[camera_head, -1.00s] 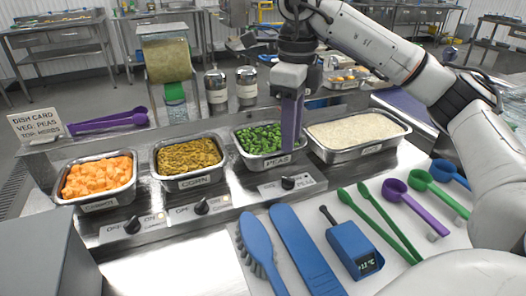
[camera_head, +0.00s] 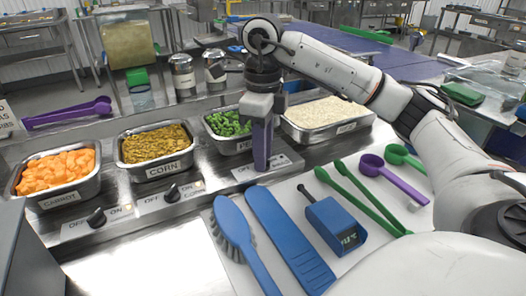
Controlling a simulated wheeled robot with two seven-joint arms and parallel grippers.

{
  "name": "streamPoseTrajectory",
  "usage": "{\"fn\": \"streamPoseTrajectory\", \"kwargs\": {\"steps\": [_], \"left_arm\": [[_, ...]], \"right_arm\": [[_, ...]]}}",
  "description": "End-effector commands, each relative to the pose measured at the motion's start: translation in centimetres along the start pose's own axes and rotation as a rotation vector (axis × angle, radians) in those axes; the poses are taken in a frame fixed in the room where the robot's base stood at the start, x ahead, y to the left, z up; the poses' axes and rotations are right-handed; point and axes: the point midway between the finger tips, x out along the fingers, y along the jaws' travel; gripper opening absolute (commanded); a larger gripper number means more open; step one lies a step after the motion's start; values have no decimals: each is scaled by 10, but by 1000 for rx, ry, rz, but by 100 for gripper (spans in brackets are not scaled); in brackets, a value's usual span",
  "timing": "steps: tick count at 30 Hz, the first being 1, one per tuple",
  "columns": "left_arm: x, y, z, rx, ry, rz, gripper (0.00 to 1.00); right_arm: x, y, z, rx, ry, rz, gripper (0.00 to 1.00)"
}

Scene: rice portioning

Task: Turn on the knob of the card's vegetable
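The dish card (camera_head: 5,120) is cut off at the left edge; one second ago it read "VEG: PEAS". The peas pan (camera_head: 226,125) holds green peas and is partly covered by my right gripper. My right gripper (camera_head: 262,165) points down in front of this pan, over the peas switch plate (camera_head: 284,162). The peas knob is hidden behind its fingers, and contact cannot be told. The fingers overlap from this side, so their gap does not show. The corn knob (camera_head: 172,193) and carrot knob (camera_head: 96,217) are in plain sight. My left gripper is out of view.
The carrot pan (camera_head: 58,200) and corn pan (camera_head: 157,172) stand to the left, the rice pan (camera_head: 327,136) to the right. A brush (camera_head: 240,240), a thermometer (camera_head: 335,226), green tongs (camera_head: 350,200) and a purple scoop (camera_head: 385,175) lie on the white board in front.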

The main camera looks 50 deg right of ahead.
Motion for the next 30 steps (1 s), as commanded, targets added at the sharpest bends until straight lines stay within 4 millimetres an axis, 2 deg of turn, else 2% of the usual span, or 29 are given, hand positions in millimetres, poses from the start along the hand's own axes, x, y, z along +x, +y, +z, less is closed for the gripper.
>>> {"fn": "streamPoseTrajectory", "kwargs": {"steps": [2,6,19,30], "left_arm": [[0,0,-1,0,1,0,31],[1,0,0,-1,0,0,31],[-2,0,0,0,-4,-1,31],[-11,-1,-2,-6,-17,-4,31]], "right_arm": [[0,0,0,0,0,0,24],[0,0,0,1,0,0,0],[-1,0,0,47,0,1,0],[-3,0,0,309,1,1,0]]}}
